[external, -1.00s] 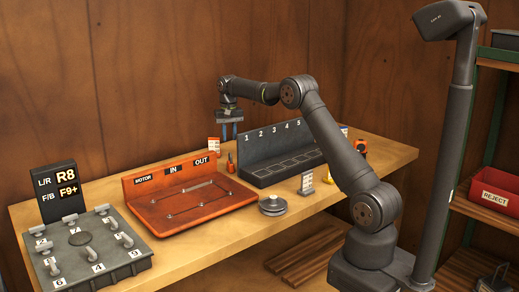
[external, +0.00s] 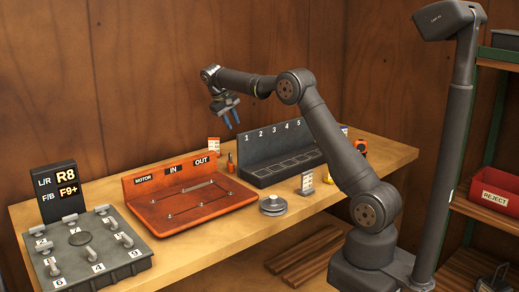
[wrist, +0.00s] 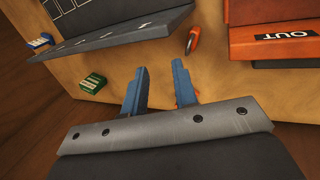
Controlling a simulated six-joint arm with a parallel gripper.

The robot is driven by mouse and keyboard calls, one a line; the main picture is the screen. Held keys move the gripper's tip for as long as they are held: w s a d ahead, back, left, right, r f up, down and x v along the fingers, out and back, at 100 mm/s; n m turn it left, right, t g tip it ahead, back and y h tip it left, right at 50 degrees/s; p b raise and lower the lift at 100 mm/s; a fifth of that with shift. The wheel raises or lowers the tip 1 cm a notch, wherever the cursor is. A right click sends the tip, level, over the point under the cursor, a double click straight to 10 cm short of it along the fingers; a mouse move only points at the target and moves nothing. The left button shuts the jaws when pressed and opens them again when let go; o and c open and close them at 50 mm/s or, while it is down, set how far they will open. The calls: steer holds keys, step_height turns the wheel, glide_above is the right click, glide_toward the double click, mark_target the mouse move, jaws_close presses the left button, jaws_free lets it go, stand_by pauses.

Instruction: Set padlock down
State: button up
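My gripper (external: 232,123) is in the air above the back of the bench, behind the red MOTOR/IN/OUT tray (external: 190,208) and left of the numbered grey rack (external: 285,165). It is tilted, with its blue fingers pointing down and to the right. In the wrist view the fingers (wrist: 160,68) stand apart with bare wood showing between them. Small orange slivers show beside the right finger; I cannot tell what they are. I cannot make out a padlock in either view.
An orange-handled item (wrist: 193,40) stands or lies between rack and tray. A green box (wrist: 92,83) is near the bench edge. A round metal disc (external: 272,206) sits at the front. A grey lever box (external: 85,250) is at left; a red REJECT bin (external: 495,190) is on the right shelf.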

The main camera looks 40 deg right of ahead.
mark_target(230, 164)
steer(key=s+a+r+n+t+h, duration=0.1)
steer(key=s+a+n+t+h, duration=0.45)
steer(key=n, duration=0.75)
steer(key=s+a+r+n+t+h, duration=0.25)
steer(key=s+a+n+t, duration=0.4)
steer(key=n, duration=0.75)
steer(key=shift+t, duration=0.8)
steer(key=f, duration=1.2)
steer(key=w+f, duration=0.1)
steer(key=f, duration=0.5)
steer(key=shift+w+a+f, duration=0.1)
steer(key=shift+a+f, duration=0.3)
steer(key=shift+f, duration=0.25)
steer(key=shift+w+d+f, duration=0.1)
steer(key=shift+w+d, duration=0.05)
steer(key=shift+d, duration=0.05)
steer(key=x, duration=1.7)
steer(key=shift+d+r, duration=0.1)
steer(key=shift+r, duration=0.25)
jaws_close()
